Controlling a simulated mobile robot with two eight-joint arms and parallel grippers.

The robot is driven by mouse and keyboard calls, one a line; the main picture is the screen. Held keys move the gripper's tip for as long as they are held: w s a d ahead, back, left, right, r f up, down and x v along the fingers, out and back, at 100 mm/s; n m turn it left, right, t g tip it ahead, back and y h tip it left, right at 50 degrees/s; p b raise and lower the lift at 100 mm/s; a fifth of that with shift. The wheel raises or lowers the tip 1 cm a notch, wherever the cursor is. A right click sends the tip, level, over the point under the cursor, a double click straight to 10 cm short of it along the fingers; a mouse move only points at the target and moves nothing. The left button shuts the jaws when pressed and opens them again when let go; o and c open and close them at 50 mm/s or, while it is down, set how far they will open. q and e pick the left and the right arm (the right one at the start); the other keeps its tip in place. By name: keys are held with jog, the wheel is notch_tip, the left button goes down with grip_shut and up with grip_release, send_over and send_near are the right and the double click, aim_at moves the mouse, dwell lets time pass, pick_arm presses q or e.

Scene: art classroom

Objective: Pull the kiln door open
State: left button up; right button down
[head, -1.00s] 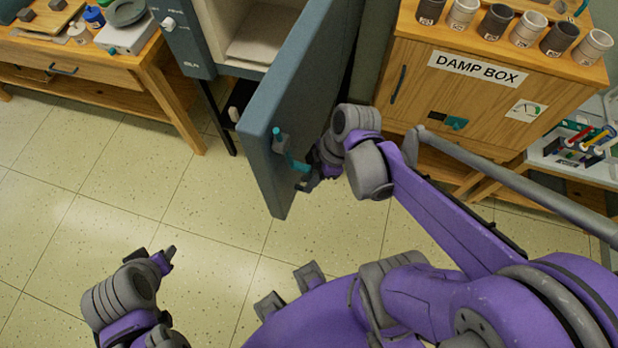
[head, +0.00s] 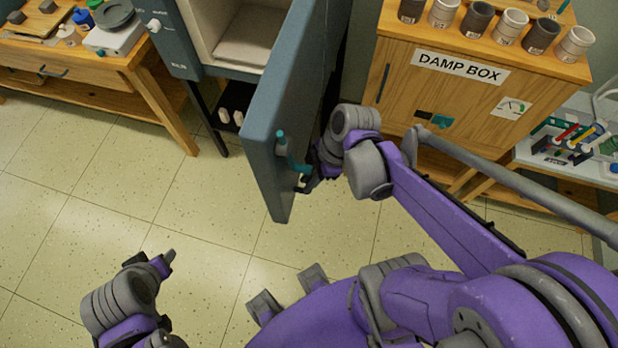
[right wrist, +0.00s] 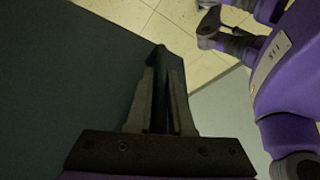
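The blue-grey kiln door (head: 288,105) stands well open, swung out from the kiln (head: 184,42), and the pale inner chamber (head: 243,38) shows. The door's teal handle (head: 282,146) is near its free edge. My right gripper (head: 304,184) is at the handle, partly hidden by my wrist. In the right wrist view its two fingers (right wrist: 160,105) are closed around the dark handle bar (right wrist: 158,60), beside the door face (right wrist: 75,70). My left gripper (head: 154,258) hangs over the floor at lower left, fingers apart and empty.
A wooden damp box cabinet (head: 450,105) with several cups on top stands right of the door. A wooden workbench (head: 100,62) is at left. A shelf with coloured items (head: 575,142) is at far right. The tiled floor (head: 130,200) before the kiln is clear.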

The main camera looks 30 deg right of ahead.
jog(key=c, duration=0.8)
grip_release()
jog(key=shift+r, duration=0.1)
jog(key=p+v, duration=0.1)
jog(key=v, duration=0.9)
jog(key=shift+r+p, duration=0.3)
jog(key=shift+p, duration=0.1)
jog(key=shift+d, duration=0.1)
